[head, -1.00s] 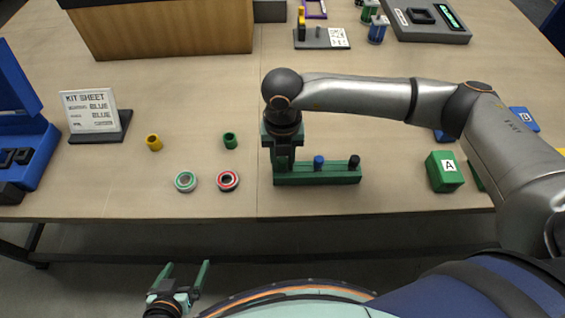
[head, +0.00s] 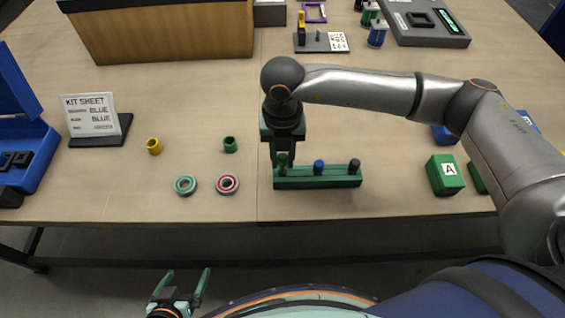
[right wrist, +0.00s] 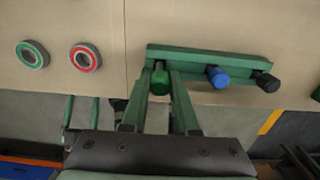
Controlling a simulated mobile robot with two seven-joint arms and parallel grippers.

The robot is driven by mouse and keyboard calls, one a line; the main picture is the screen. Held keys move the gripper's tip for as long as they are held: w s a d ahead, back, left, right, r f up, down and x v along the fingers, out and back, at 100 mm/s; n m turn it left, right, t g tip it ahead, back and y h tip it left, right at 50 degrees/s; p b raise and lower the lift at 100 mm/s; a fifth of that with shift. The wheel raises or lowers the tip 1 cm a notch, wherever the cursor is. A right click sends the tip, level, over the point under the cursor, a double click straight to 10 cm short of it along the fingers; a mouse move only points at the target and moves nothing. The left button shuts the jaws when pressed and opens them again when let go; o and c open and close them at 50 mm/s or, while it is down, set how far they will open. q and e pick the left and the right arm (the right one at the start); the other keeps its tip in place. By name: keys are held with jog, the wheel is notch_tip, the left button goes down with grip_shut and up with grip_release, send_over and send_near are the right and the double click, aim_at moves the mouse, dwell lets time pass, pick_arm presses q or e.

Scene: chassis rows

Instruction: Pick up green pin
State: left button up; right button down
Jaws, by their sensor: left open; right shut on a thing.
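The green pin (head: 282,160) is at the left end of a green block (head: 318,182) that also bears a blue pin (head: 318,166) and a black pin (head: 354,165). My right gripper (head: 282,158) is shut on the green pin from above. In the right wrist view the green pin (right wrist: 160,78) shows between the two fingers (right wrist: 160,82), at the block's left end. Whether its lower end is still in the block cannot be told. My left gripper (head: 181,286) is open and empty, in front of the table's near edge.
A kit sheet stand (head: 93,120) is further left. A green box marked A (head: 445,175) is at the right.

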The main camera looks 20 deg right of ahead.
jog(key=s+a+r, duration=0.6)
jog(key=a+r, duration=0.4)
jog(key=a, duration=0.2)
jog(key=shift+s+a+r+b, duration=0.15)
jog(key=shift+s+b, duration=0.2)
jog(key=shift+s, duration=0.05)
